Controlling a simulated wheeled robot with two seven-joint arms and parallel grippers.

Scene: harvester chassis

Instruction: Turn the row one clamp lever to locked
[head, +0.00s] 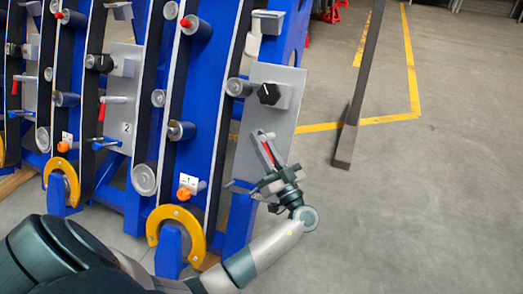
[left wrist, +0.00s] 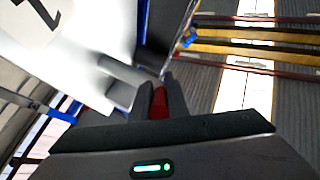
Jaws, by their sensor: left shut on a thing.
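The clamp lever (head: 267,152) with a red handle is on the grey panel (head: 285,120) of the nearest row, below a black knob (head: 269,94). My left gripper (head: 268,158) is shut on the red handle, with one finger on each side. In the left wrist view the red handle (left wrist: 159,102) shows between the dark fingers (left wrist: 161,92), and a grey pivot cylinder (left wrist: 118,80) stands out from the panel beside it. The fingers hide part of the handle. My right gripper is not in view.
Blue frame rows with rollers stand to the left. A blue T-handle (head: 241,186) is close left of my gripper. A yellow arch (head: 176,213) and an orange knob (head: 184,194) are lower left.

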